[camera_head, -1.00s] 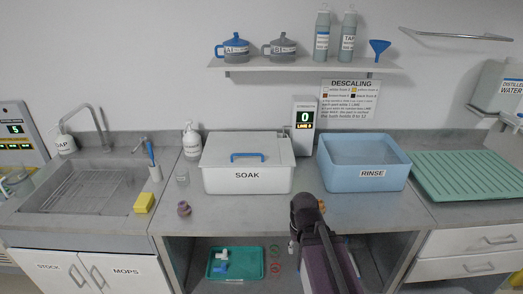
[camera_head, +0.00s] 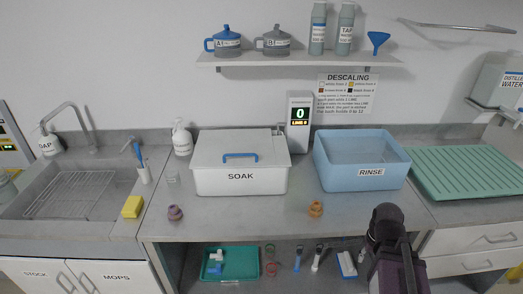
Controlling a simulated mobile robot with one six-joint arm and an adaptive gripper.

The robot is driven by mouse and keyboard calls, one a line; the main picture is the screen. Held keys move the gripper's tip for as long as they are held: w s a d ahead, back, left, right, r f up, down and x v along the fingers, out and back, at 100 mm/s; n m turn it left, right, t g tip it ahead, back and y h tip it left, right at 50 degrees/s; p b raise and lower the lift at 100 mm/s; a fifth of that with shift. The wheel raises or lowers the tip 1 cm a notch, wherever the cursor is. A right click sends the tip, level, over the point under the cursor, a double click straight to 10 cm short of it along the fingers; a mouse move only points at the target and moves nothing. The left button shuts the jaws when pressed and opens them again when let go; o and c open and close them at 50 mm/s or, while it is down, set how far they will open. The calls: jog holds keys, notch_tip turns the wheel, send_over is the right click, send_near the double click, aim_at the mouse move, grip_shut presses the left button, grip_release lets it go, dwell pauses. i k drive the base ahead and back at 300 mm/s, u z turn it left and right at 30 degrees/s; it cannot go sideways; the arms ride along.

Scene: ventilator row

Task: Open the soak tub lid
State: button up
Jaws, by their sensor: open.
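The soak tub (camera_head: 240,181) is a white box labelled SOAK on the counter, left of centre. Its white lid (camera_head: 268,147) lies shut on top, with a blue bar handle (camera_head: 240,156) near the front. My arm shows at the lower right, in front of the counter and well apart from the tub. My gripper's fingers do not show in this view.
The blue rinse tub (camera_head: 362,173) and a display unit (camera_head: 299,122) stand right of the soak tub. A purple part (camera_head: 175,213) and an orange part (camera_head: 316,209) sit near the front edge. The counter before the lid is clear.

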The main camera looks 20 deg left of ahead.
aim_at(231, 148)
jog(key=z, duration=0.65)
jog(key=k, duration=1.1)
jog(key=u, duration=1.4)
jog(key=i, duration=0.6)
jog(key=z, duration=0.2)
